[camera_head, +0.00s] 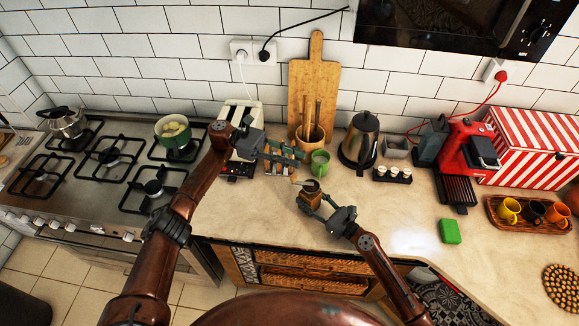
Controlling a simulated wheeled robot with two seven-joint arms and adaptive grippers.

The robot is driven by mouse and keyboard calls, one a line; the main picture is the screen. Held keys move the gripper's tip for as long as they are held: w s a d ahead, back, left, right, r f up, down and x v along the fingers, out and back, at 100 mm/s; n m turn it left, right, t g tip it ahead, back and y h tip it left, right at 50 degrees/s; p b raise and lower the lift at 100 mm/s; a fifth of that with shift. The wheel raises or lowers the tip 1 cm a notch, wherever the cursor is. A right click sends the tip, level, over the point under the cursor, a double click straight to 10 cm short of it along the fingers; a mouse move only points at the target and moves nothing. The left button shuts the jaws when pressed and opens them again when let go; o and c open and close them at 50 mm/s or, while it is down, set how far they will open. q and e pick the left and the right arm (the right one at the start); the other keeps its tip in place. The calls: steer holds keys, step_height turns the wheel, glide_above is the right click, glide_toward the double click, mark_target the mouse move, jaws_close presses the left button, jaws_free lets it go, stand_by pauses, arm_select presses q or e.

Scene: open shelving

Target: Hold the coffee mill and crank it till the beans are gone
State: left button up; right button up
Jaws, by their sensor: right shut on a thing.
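The coffee mill (308,199) is a small brown wooden box with a dark metal top, near the counter's front edge. Its crank reaches out to the left, with a small knob (294,179) at its end. My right gripper (318,203) is shut on the mill's body from the lower right. My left gripper (297,155) is above and left of the mill, apart from the crank, with its fingers spread and nothing visible between them. The beans cannot be made out inside the mill.
A green mug (320,163) stands close behind the mill. A utensil pot (311,134), a kettle (359,138) and a toaster (239,116) are farther back. A red coffee machine (468,145) and a green sponge (450,231) are at right. The counter right of the mill is mostly clear.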

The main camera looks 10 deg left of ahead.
arm_select(q)
steer(key=a+f+n+t, duration=0.1)
steer(key=n, duration=0.2)
steer(key=a+f+n+t, duration=0.1)
steer(key=n, duration=0.2)
steer(key=a+f+n+t+h, duration=0.1)
steer(key=n, duration=0.2)
steer(key=shift+s+a+f+t, duration=0.15)
steer(key=shift+s+f+t, duration=0.15)
steer(key=shift+f+t, duration=0.1)
jaws_close()
steer(key=s+a+f+m+t+y, duration=0.25)
steer(key=s+a+m+t, duration=0.3)
steer(key=m, duration=1.25)
steer(key=s+a+f+m+t+y, duration=0.1)
steer(key=s+a+f+m+t, duration=0.4)
steer(key=m, duration=1.3)
steer(key=w+d+r+t, duration=0.1)
steer(key=w+d, duration=0.7)
steer(key=d, duration=0.2)
steer(key=shift+w+d+n, duration=0.25)
steer(key=shift+d+n, duration=0.05)
steer(key=shift+n, duration=0.1)
